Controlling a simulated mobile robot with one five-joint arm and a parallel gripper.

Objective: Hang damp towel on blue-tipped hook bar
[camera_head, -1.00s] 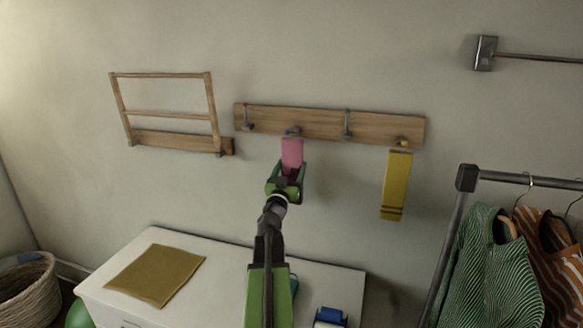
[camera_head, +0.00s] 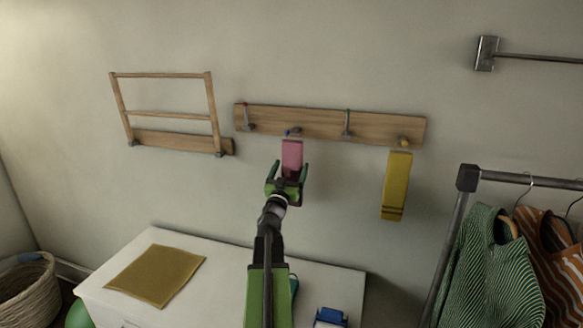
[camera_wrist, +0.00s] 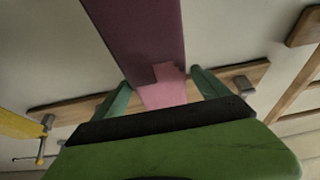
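The pink towel (camera_head: 292,153) hangs upright just below the blue-tipped hook (camera_head: 293,132) on the wooden hook bar (camera_head: 320,121). Its top edge is close to the hook; I cannot tell whether its loop is over it. My gripper (camera_head: 287,172) is at the towel's lower part, with its two green fingers spread on either side. In the wrist view the towel (camera_wrist: 140,35) runs between the fingers of my gripper (camera_wrist: 162,88), with gaps at both sides. The towel's lower end is partly hidden by my gripper in the head view.
A yellow towel (camera_head: 396,185) hangs from the bar's right hook. A wooden rack (camera_head: 168,113) is on the wall at left. A white cabinet (camera_head: 220,260) below bears a mustard cloth (camera_head: 157,275) and a blue item (camera_head: 331,317). A clothes rail (camera_head: 515,178) stands at right.

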